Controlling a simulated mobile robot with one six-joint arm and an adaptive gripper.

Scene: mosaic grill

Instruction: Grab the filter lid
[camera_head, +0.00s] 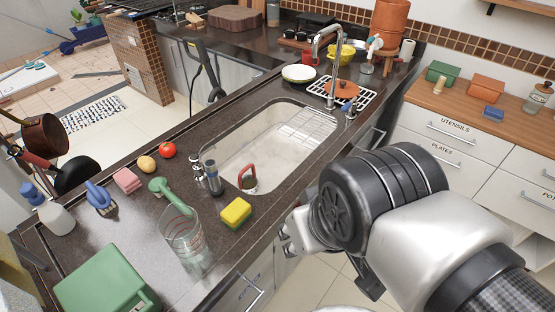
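An orange-brown disc with a small knob, which looks like a lid (347,89), lies on a wire rack (368,93) beside the sink's far end, next to the faucet. A terracotta clay vessel (389,20), possibly the filter, stands in the far corner, its top cut off by the picture's edge. I cannot be certain that the disc is the filter lid. My gripper (290,238) is at the counter's near edge, right of the yellow sponge and well apart from the disc. My wrist hides part of it, and its opening cannot be made out.
The faucet (334,70) rises close to the disc. The sink (285,145) holds a wire grid and a red-handled item (247,180). A glass pitcher (185,238), sponge (236,213) and green box (105,285) crowd the near counter. A wooden-topped cabinet (480,125) stands right.

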